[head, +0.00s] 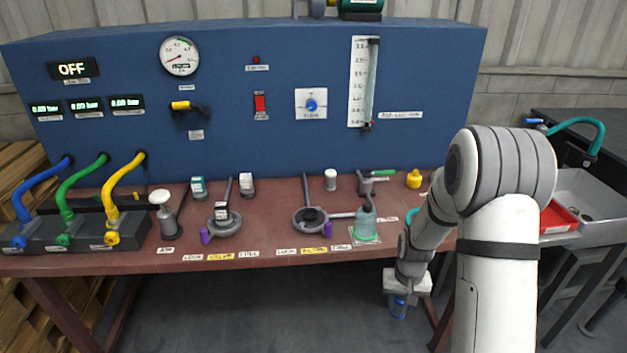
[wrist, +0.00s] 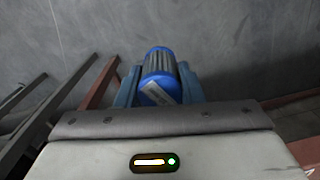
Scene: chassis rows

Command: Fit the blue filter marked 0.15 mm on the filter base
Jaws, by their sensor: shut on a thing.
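The blue filter (head: 399,308) is in my gripper (head: 404,292), held in front of and below the bench's front edge. In the wrist view, the filter (wrist: 159,72) has blue end caps, a dark ribbed body and a pale label too blurred to read. The jaws (wrist: 160,92) are shut on its sides. It hangs clear over the grey floor. I cannot tell for sure which fixture is the filter base. Two grey round fixtures with purple levers, a left one (head: 232,229) and a right one (head: 300,226), stand on the bench.
A blue panel (head: 230,125) rises behind. A sink with a red tray (head: 556,218) stands at right. The floor is open in front.

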